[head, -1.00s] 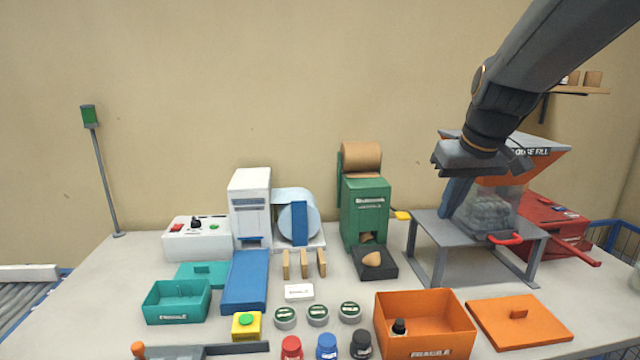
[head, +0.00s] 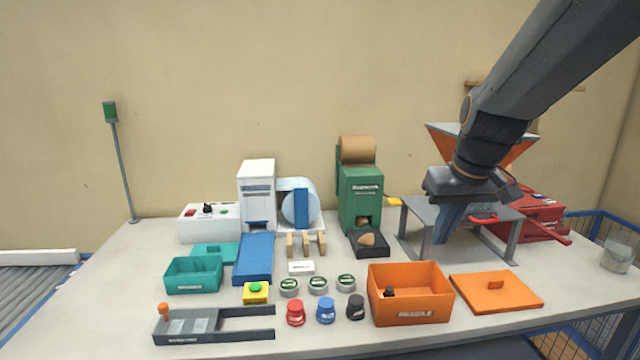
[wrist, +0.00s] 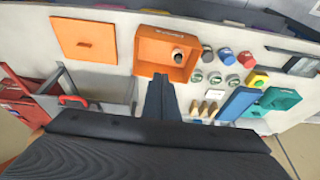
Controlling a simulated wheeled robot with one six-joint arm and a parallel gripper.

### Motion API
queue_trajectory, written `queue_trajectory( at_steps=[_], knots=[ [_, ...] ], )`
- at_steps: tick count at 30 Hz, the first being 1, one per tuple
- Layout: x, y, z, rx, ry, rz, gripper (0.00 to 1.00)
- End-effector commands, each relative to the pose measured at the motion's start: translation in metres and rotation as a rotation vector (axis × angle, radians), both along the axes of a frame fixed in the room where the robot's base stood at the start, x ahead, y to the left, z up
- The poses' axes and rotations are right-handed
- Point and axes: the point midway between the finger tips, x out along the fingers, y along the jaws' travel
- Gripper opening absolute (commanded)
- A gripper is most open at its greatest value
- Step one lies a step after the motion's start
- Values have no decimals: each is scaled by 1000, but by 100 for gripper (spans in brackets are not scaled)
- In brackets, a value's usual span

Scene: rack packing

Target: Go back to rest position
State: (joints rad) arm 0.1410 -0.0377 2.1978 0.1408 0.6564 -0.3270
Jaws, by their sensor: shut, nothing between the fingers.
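My gripper (head: 447,240) is shut and empty. In the head view it hangs from my arm at the right, in front of the grey stand of the orange-hopper dispenser (head: 520,150). In the wrist view its closed fingers (wrist: 158,98) reach toward the open orange box (wrist: 150,62), with nothing between them. The orange box also shows in the head view (head: 410,312), below and left of the gripper, with a small dark bottle (head: 389,292) inside.
An orange lid (head: 495,300) lies right of the box. A green paper dispenser (head: 361,195), a blue-roll machine (head: 257,190), a teal box (head: 194,282) and several jars stand on the table. A red machine (head: 540,220) is at the right. The air above the table's left half is clear.

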Motion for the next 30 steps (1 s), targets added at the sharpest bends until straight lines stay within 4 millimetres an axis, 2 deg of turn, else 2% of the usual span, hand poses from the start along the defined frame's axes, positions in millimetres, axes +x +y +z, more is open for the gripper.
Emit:
queue_trajectory(
  at_steps=[8, 16, 18, 21, 30],
  knots=[
    [-45, 21, -64, -2, 89, -35, 0],
    [-116, 43, -135, -13, 193, -75, 0],
    [-129, 45, -145, -16, 209, -83, 0],
    [-137, 47, -151, -19, 217, -88, 0],
    [-138, 47, -151, -18, 218, -89, 0]
  ],
)
